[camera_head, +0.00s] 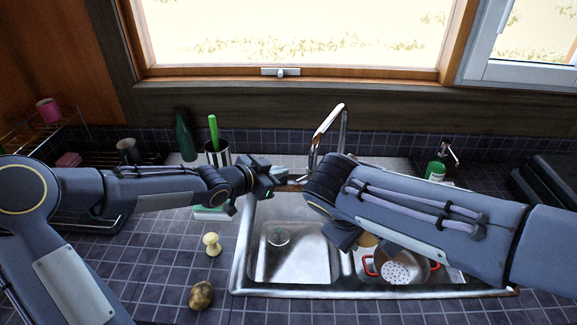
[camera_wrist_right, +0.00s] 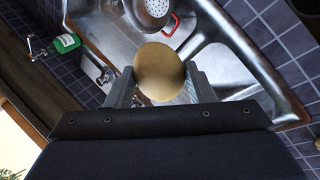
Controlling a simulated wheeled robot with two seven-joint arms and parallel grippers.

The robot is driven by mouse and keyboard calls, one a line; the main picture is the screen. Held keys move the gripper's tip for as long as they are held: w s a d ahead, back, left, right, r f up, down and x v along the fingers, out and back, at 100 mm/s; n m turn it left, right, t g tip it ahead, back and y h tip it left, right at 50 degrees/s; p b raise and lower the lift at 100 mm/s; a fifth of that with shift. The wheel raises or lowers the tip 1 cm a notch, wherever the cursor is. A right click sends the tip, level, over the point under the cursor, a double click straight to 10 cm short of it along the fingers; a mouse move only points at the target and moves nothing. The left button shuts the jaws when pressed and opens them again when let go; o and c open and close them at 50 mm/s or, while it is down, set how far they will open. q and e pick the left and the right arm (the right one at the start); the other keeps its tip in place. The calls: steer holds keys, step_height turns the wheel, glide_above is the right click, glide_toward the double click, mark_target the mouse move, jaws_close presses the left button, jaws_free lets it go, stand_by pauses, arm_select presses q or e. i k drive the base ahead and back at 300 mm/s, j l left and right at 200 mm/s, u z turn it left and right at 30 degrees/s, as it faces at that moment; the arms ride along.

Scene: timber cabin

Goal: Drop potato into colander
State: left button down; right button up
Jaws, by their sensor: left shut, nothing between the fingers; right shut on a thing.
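The colander (camera_head: 407,279) is metal with red handles and sits in the right sink basin; my right forearm hides part of it. It also shows at the top of the right wrist view (camera_wrist_right: 152,12). My right gripper (camera_wrist_right: 159,76) is shut on a smooth, round tan item (camera_wrist_right: 160,70), held above the sink to the left of the colander in the head view; I cannot tell for sure what it is. A brown, lumpy potato (camera_head: 201,295) lies on the tiled counter at front left. My left gripper (camera_head: 262,178) is shut and empty above the sink's back left corner.
A pale mushroom (camera_head: 212,244) stands on the counter left of the sink (camera_head: 240,262). The faucet (camera_head: 326,128) rises behind the sink. A utensil cup (camera_head: 217,152), green bottle (camera_head: 185,137) and dish rack stand at back left. A green soap dispenser (camera_head: 437,163) is at back right. The left basin is empty.

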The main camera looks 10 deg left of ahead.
mark_target(402, 273)
steer(key=k, duration=1)
